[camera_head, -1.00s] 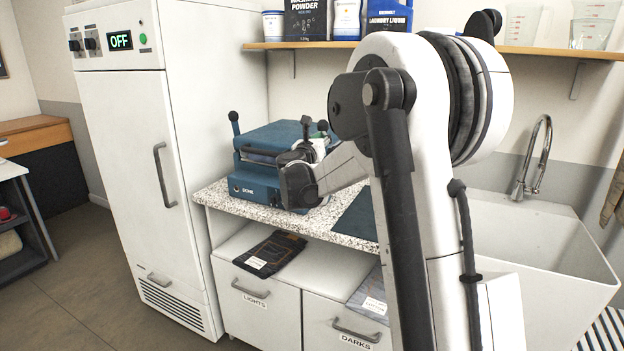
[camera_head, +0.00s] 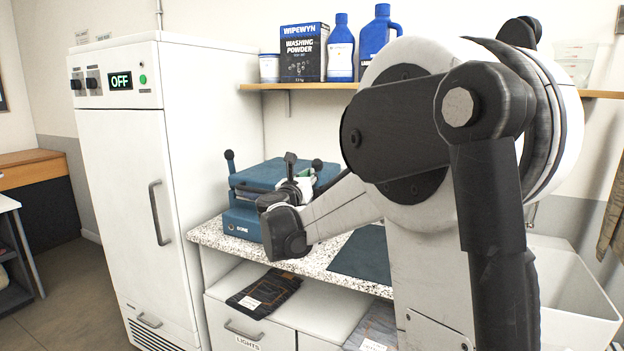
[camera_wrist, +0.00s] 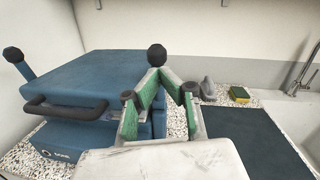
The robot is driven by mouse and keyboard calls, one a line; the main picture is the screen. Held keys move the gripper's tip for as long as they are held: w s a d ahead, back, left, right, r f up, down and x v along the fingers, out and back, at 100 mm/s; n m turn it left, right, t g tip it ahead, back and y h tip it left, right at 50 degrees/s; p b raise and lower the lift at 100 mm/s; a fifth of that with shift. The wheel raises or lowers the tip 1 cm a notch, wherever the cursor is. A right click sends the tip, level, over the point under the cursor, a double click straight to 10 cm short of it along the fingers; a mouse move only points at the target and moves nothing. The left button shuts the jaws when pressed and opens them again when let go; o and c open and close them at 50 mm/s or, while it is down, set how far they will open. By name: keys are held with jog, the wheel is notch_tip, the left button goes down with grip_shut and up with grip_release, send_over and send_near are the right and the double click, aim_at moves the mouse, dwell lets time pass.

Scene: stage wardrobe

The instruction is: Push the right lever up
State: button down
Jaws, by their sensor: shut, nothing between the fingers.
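The blue press (camera_head: 270,176) stands on the speckled counter. Its left lever (camera_head: 229,155), with a black knob, stands up at the left side; it also shows in the wrist view (camera_wrist: 14,55). The right lever's black knob (camera_wrist: 156,55) shows just beyond my fingertips in the wrist view, and also in the head view (camera_head: 317,164). Its shaft is mostly hidden behind my fingers. My gripper (camera_wrist: 166,76) is shut and empty, its green-padded fingertips together just below the knob in the picture. I cannot tell whether they touch the lever. A black handle (camera_wrist: 65,107) crosses the press front.
A tall white cabinet (camera_head: 135,190) reading OFF stands left of the press. A shelf (camera_head: 250,87) with washing products runs above. A dark mat (camera_wrist: 250,137), a sponge (camera_wrist: 239,94) and a sink (camera_wrist: 299,120) lie to the right. Folded garments sit below the counter.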

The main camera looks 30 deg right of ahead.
jog(key=shift+s+a+r, duration=1.35)
jog(key=shift+s+a, duration=0.05)
jog(key=shift+r, duration=0.1)
jog(key=s+a+r+n+t+y, duration=0.3)
jog(key=a+r+n+t+y, duration=0.3)
jog(key=a+n, duration=0.65)
jog(key=s+a+f+n+g+y, duration=0.1)
jog(key=s+a+f+n+y, duration=0.1)
jog(key=s+a+n+y, duration=0.35)
jog(key=s+a+f+n+g+y, duration=0.1)
jog(key=s+a+f+n+y, duration=0.2)
jog(key=n, duration=0.6)
jog(key=s+f+n+g, duration=0.5)
jog(key=s+f+n, duration=0.3)
jog(key=s, duration=0.5)
jog(key=s+f+n+g, duration=0.5)
jog(key=s+f+n, duration=0.3)
jog(key=s+f, duration=0.5)
jog(key=shift+a+n+h+p, duration=0.25)
jog(key=shift+n+h+p, duration=0.1)
jog(key=shift+n, duration=0.05)
